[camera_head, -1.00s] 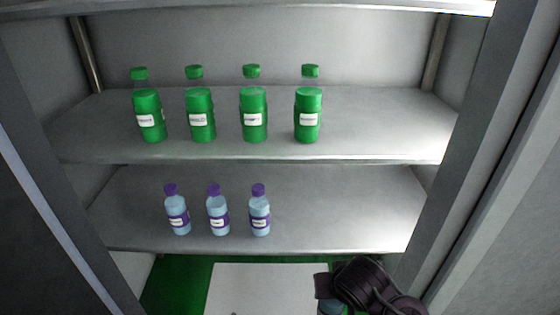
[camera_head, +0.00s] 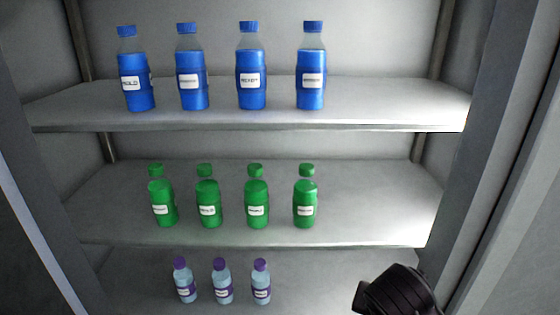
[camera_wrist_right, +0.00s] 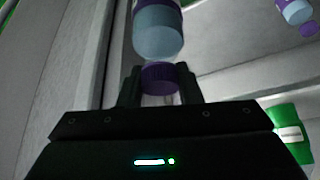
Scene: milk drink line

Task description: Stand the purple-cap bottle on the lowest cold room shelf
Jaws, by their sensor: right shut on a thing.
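My right gripper (camera_wrist_right: 158,82) is shut on the purple cap of a bottle (camera_wrist_right: 158,35) in the right wrist view. The bottle has a light blue body and a purple label, cut off by the frame's top. In the head view my dark right wrist shows at the bottom right, in front of the lowest visible shelf (camera_head: 330,275); its fingers and the held bottle are out of frame there. That shelf carries a row of three purple-cap bottles (camera_head: 222,285) on its left and middle part. My left gripper is not in view.
The shelf above holds a row of green bottles (camera_head: 257,203), and the top visible shelf (camera_head: 400,105) holds blue ones (camera_head: 252,80). A side frame (camera_head: 490,140) stands right of my wrist. The lowest visible shelf is bare right of its bottles; its front edge is out of frame.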

